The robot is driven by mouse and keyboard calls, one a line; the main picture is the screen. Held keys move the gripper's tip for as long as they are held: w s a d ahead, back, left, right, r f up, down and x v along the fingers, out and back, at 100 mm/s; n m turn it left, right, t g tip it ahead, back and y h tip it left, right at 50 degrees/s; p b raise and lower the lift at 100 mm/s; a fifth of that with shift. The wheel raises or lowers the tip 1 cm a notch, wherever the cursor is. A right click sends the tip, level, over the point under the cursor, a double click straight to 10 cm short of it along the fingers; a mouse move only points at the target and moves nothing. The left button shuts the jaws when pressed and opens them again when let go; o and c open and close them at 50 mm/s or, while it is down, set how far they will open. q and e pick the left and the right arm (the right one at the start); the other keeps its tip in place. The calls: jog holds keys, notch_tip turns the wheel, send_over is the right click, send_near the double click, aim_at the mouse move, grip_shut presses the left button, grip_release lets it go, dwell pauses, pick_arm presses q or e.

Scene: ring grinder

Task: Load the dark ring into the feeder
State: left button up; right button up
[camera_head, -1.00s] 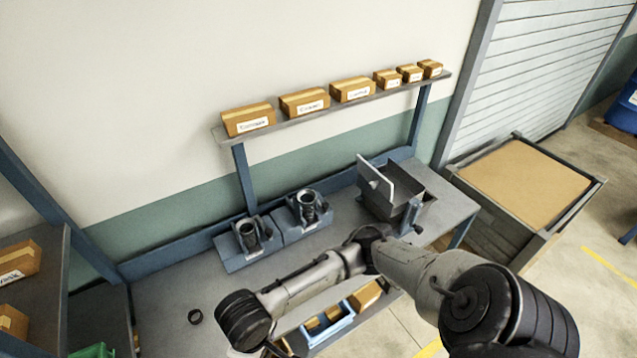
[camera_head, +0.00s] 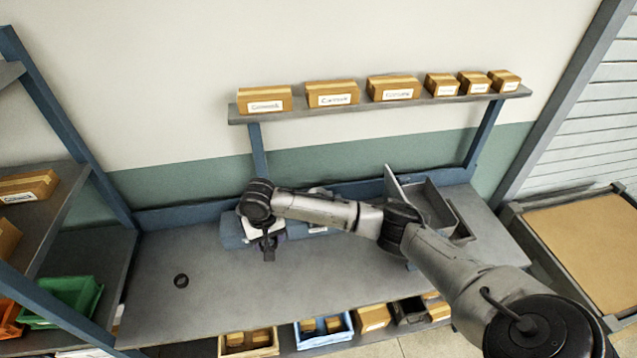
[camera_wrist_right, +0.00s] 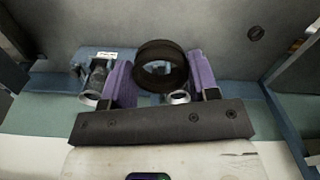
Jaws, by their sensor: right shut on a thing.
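My right gripper (camera_head: 268,246) hangs over the bench in front of the blue fixture blocks (camera_head: 231,232). In the right wrist view its purple fingers (camera_wrist_right: 160,84) are shut on a dark ring (camera_wrist_right: 160,64), held up off the bench. The blue blocks also show beyond it in the wrist view (camera_wrist_right: 100,58), with metal cylinders (camera_wrist_right: 96,80) on them. In the head view my arm covers most of these blocks and I cannot make out the held ring. A second dark ring (camera_head: 181,281) lies flat on the bench and shows in the wrist view (camera_wrist_right: 256,33). My left gripper is out of view.
A grey open-topped chute box (camera_head: 432,205) stands at the right of the bench, behind my arm. A shelf (camera_head: 380,103) with several cartons runs above. Bins and cartons (camera_head: 325,328) sit below the front edge. The bench's left part (camera_head: 200,320) is mostly clear.

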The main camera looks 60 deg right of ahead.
jog(key=w+d+f+m+b, duration=0.1)
jog(key=w+d+m+b, duration=0.15)
jog(key=d, duration=0.55)
jog(key=w+d+m+b, duration=0.2)
jog(key=w+d+m, duration=0.15)
jog(key=d, duration=0.55)
jog(key=s+d+f+m+b, duration=0.2)
jog(key=d+m+b, duration=0.25)
jog(key=d, duration=0.85)
pick_arm(q)
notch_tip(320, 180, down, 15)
jog(key=b, duration=0.4)
jog(key=shift+b, duration=0.35)
pick_arm(e)
jog(key=f, duration=0.5)
jog(key=shift+s+d, duration=0.2)
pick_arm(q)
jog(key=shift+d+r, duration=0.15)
pick_arm(e)
jog(key=shift+r, duration=0.1)
pick_arm(q)
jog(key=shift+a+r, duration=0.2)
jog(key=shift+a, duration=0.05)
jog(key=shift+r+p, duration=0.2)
jog(key=shift+p, duration=0.25)
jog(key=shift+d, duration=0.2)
